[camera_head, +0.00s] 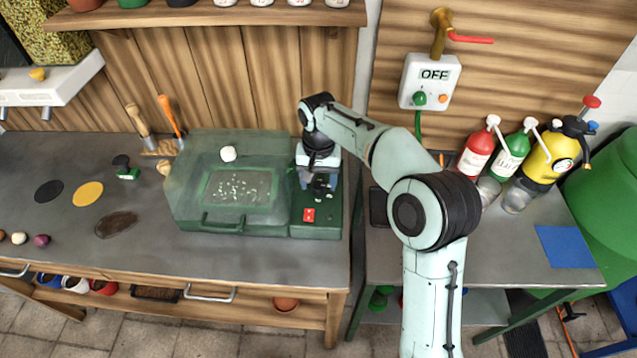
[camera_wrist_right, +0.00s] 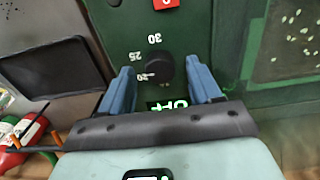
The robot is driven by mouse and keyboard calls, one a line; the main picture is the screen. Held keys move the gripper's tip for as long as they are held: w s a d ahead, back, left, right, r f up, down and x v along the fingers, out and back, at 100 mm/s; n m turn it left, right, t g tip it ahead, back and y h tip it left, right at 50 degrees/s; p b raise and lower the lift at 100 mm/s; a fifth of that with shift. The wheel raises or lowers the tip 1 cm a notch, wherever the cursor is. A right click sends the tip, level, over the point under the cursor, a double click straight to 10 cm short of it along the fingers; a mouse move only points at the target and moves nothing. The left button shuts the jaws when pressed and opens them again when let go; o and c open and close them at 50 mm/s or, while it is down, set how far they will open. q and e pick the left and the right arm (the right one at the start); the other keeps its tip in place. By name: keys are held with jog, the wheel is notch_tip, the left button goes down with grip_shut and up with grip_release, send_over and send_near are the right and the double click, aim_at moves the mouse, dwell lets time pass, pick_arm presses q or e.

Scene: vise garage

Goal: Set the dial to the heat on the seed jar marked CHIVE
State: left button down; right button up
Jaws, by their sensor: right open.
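The black dial (camera_wrist_right: 157,68) is on the green control panel (camera_wrist_right: 125,30) of a green box with a clear lid. In the right wrist view the marks 20, 25 and 30 show around it. My right gripper (camera_wrist_right: 161,84) is open, with its blue fingers on either side of the dial; I cannot tell whether they touch it. In the head view my right gripper (camera_head: 319,183) is over that panel and largely hides the dial. White jars (camera_head: 262,2) on the top shelf are cut off by the picture edge, and no CHIVE label is readable. My left gripper is not in view.
A red switch (camera_head: 309,215) is near the panel's front. Bottles (camera_head: 476,152) stand on the right table. The wall box (camera_head: 430,82) reads OFF. The bench's left part has bare room.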

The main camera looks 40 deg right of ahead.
jog(key=shift+f, duration=0.35)
jog(key=c, duration=1)
jog(key=shift+c, duration=0.2)
